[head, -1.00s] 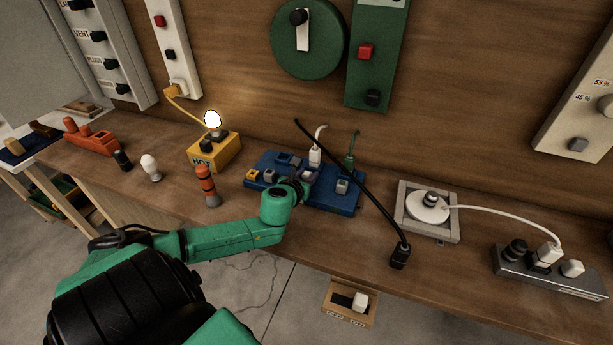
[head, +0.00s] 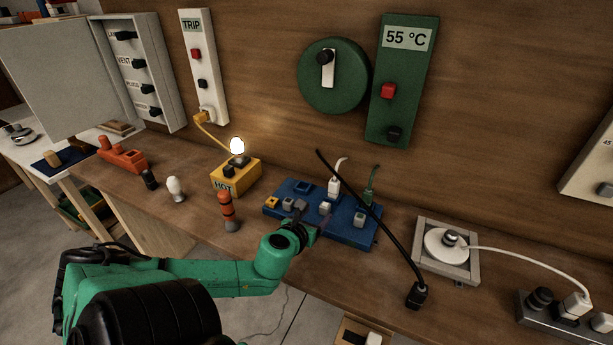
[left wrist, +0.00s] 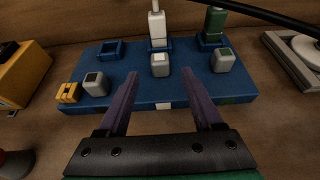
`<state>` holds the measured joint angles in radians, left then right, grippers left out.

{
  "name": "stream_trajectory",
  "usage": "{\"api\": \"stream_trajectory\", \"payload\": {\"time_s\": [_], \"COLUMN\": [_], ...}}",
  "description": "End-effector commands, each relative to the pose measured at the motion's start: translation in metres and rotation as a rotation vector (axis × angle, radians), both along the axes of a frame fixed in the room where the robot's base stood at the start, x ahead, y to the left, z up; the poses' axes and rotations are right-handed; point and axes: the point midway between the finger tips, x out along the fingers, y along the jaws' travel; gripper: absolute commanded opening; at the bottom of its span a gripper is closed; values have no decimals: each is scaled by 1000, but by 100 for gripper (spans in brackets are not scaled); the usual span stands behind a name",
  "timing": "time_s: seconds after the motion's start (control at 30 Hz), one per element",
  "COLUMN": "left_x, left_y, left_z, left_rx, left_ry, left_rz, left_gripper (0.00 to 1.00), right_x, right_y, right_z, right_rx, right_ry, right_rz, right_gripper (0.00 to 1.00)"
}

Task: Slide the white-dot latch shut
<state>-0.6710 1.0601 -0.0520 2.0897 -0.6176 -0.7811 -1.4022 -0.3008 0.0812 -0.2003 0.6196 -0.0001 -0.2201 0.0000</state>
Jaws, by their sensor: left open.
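The white-dot latch is a grey block with a white top (head: 325,208) on the blue board (head: 350,236). In the left wrist view the white-dot latch (left wrist: 160,70) stands in the middle of the blue board (left wrist: 130,92), in front of a socket with a white plug (left wrist: 157,25). My left gripper (head: 312,224) is at the board's front edge. In the left wrist view my left gripper (left wrist: 160,78) is open, its two purple fingers pointing at the board, one either side of the latch in the picture. Contact cannot be told. My right gripper is not in view.
Other grey latches stand left (left wrist: 95,84) and right (left wrist: 223,60), with a yellow clip (left wrist: 68,93) at far left. A black cord (head: 385,232) crosses over the board's right part. A yellow lamp box (head: 236,176) and an orange-banded post (head: 227,208) stand left.

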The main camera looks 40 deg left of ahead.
Motion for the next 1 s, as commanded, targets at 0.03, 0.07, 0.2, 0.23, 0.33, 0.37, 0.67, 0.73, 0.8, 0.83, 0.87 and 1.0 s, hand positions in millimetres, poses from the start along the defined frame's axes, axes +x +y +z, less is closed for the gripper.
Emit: {"api": "stream_trajectory", "payload": {"time_s": [0.03, 0.07, 0.2, 0.23, 0.33, 0.37, 0.67, 0.73, 0.8, 0.83, 0.87, 1.0], "left_x": [-11, -17, -41, -45, -53, -54, -54, -54, -54, -54, -54, -54], "left_y": [-4, -6, -14, -16, -18, -18, -19, -19, -19, -19, -19, -19], "left_z": [6, 9, 18, 20, 24, 25, 25, 25, 25, 25, 25, 25], "left_rx": [-2, -4, -4, -4, 0, 1, 2, 2, 2, 2, 2, 1], "left_ry": [5, 5, 3, 2, -1, -1, -1, -2, -2, -2, -2, -1], "left_rz": [0, 0, 1, 1, 1, 1, 1, 0, 0, 0, 0, 0], "left_gripper": [68, 68, 68, 68, 68, 68, 68, 68, 68, 68, 68, 68], "right_x": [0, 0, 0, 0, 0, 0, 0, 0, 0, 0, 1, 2], "right_y": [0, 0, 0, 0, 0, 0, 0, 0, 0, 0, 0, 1], "right_z": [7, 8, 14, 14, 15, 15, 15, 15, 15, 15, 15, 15], "right_rx": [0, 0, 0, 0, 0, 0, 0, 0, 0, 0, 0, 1], "right_ry": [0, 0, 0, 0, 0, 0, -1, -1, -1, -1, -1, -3], "right_rz": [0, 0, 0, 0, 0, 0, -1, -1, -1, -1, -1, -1], "right_gripper": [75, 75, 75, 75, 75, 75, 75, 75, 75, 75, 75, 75]}}
